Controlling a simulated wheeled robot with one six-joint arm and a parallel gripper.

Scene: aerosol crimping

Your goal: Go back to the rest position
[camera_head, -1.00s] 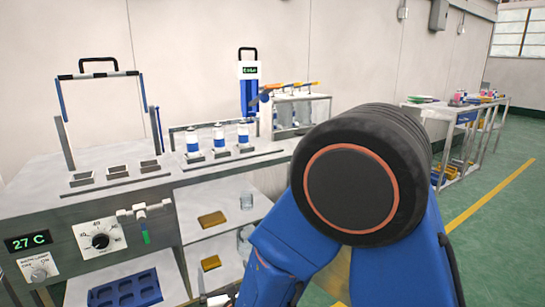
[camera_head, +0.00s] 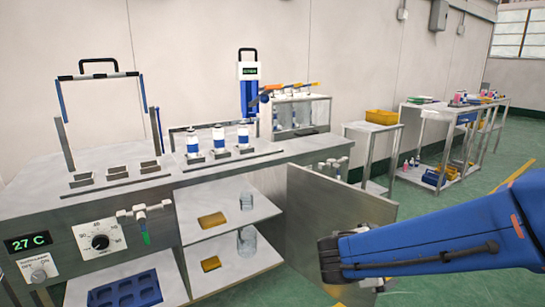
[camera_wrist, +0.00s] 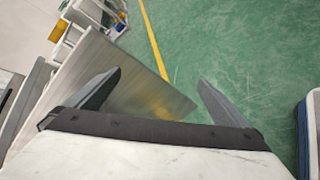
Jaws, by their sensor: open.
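My gripper (camera_wrist: 160,76) shows in the wrist view with its two dark fingers spread wide and nothing between them. Green floor and part of a metal panel lie beyond the fingers. In the head view my blue arm reaches in from the right edge, low in front of the open metal cabinet door (camera_head: 340,205). The gripper fingers cannot be made out in the head view. The metal panel in the wrist view (camera_wrist: 140,75) looks like the same door, close to the left finger; whether they touch cannot be told.
The workbench (camera_head: 110,205) carries several white-and-blue cans (camera_head: 218,137) in a rack and a blue machine (camera_head: 248,85) behind. Open shelves (camera_head: 225,225) hold yellow trays and glassware. A side table (camera_head: 375,130) with a yellow bin stands behind the door. Green floor is clear at right.

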